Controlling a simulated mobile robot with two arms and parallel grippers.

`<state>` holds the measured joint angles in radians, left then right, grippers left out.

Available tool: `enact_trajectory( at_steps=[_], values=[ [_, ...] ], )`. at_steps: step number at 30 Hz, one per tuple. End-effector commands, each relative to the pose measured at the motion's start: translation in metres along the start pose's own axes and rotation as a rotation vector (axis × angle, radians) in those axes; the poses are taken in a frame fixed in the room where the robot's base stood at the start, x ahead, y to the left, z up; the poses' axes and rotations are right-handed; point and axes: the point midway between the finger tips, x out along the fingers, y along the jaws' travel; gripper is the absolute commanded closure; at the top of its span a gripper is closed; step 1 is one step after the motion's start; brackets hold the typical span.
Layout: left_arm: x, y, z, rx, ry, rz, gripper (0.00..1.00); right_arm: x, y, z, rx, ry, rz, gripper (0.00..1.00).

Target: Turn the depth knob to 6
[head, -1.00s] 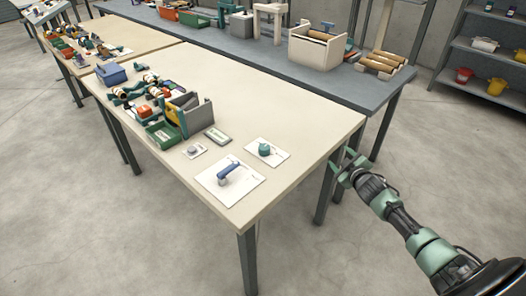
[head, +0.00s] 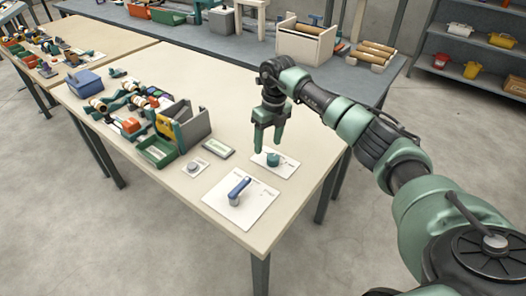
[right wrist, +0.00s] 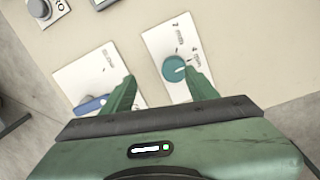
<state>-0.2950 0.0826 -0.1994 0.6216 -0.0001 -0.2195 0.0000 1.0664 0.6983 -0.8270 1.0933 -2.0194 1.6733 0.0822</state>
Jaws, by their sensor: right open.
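A round teal knob (head: 273,160) stands on a white plate (head: 287,168) near the table's right edge. In the right wrist view the knob (right wrist: 174,68) has a small white mark, and its plate reads "7 mm" and "4 mm". I cannot read its setting for sure. My right gripper (head: 267,149) is open and empty, pointing down above the table by the knob. In the right wrist view the knob appears between the fingertips, nearer the right finger, with no contact visible. My left gripper is not in view.
A blue lever (head: 238,189) on a larger white plate stands in front of the knob. A small grey button (head: 193,167) and a grey-green display box (head: 219,148) sit to the left. The winder and a green tray (head: 158,152) stand farther left.

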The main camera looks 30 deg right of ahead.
Motion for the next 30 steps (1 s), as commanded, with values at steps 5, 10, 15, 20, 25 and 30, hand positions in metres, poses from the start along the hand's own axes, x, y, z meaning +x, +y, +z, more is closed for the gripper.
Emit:
enact_trajectory(
  at_steps=[5,10,15,20,25,30],
  values=[
    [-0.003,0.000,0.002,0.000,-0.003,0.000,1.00,-0.001,-0.017,-0.008,0.008,0.050,-0.084,0.41],
    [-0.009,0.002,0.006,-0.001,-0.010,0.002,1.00,0.025,-0.018,-0.010,0.007,0.051,-0.082,0.41],
    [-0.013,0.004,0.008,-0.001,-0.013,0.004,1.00,0.052,-0.020,-0.010,0.007,0.049,-0.080,0.41],
    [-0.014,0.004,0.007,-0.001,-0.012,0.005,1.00,0.066,-0.022,-0.011,0.006,0.046,-0.081,0.41],
    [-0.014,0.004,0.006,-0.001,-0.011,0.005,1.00,0.069,-0.022,-0.011,0.006,0.045,-0.081,0.41],
    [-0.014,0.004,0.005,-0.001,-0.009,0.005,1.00,0.069,-0.022,-0.011,0.006,0.045,-0.081,0.50]
  ],
)
